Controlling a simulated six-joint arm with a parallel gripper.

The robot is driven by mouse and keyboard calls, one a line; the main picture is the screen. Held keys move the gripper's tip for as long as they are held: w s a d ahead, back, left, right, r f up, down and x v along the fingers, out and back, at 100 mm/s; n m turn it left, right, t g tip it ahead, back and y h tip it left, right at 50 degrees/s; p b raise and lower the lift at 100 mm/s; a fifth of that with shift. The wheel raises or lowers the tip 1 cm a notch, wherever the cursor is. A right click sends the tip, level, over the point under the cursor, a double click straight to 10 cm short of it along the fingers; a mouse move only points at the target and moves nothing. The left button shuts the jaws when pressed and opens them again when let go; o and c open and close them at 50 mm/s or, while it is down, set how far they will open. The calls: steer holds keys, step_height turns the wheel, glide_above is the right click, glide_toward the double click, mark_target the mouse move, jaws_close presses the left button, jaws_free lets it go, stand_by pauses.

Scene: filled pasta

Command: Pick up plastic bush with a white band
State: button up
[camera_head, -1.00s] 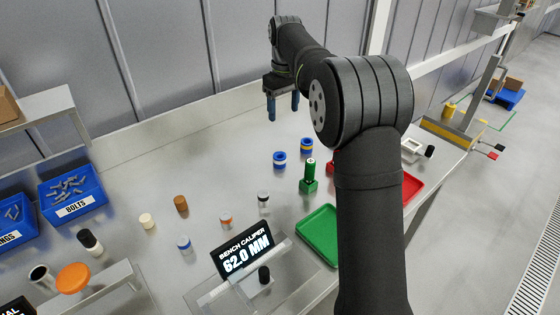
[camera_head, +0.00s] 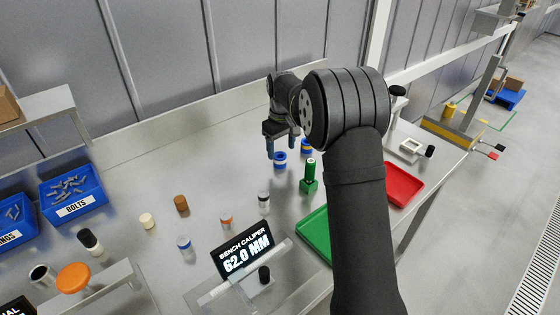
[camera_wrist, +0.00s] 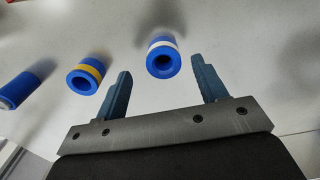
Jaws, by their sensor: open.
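The blue plastic bush with a white band (camera_head: 280,160) stands on the bench, just below and in front of my gripper (camera_head: 282,148) in the head view. In the wrist view the white-banded bush (camera_wrist: 163,58) shows its open bore, beyond and between the two fingertips (camera_wrist: 161,70). My gripper is open and empty, with the bush apart from both fingers. A similar blue bush with a yellow band (camera_wrist: 86,76) stands to its left in the wrist view; it is partly hidden behind the gripper in the head view (camera_head: 306,147).
A blue cylinder (camera_wrist: 20,90) is at the wrist view's left edge. A green tray (camera_head: 316,232), a red tray (camera_head: 404,184) and a caliper display (camera_head: 243,250) are nearby. Bare bench lies left of the bushes.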

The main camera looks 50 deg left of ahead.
mark_target(280, 155)
steer(key=shift+s+f, duration=0.2)
steer(key=shift+f, duration=1.7)
steer(key=c, duration=1.1)
steer(key=shift+r, duration=0.1)
step_height(280, 155, up, 4)
steer(key=shift+a, duration=0.1)
steer(key=w+d+r, duration=0.2)
steer(key=d, duration=0.1)
steer(key=w+d+r, duration=0.2)
steer(key=d, duration=0.2)
steer(key=w+d+r, duration=0.2)
steer(key=d+r, duration=0.1)
steer(key=shift+w+d, duration=0.1)
steer(key=shift+d, duration=0.05)
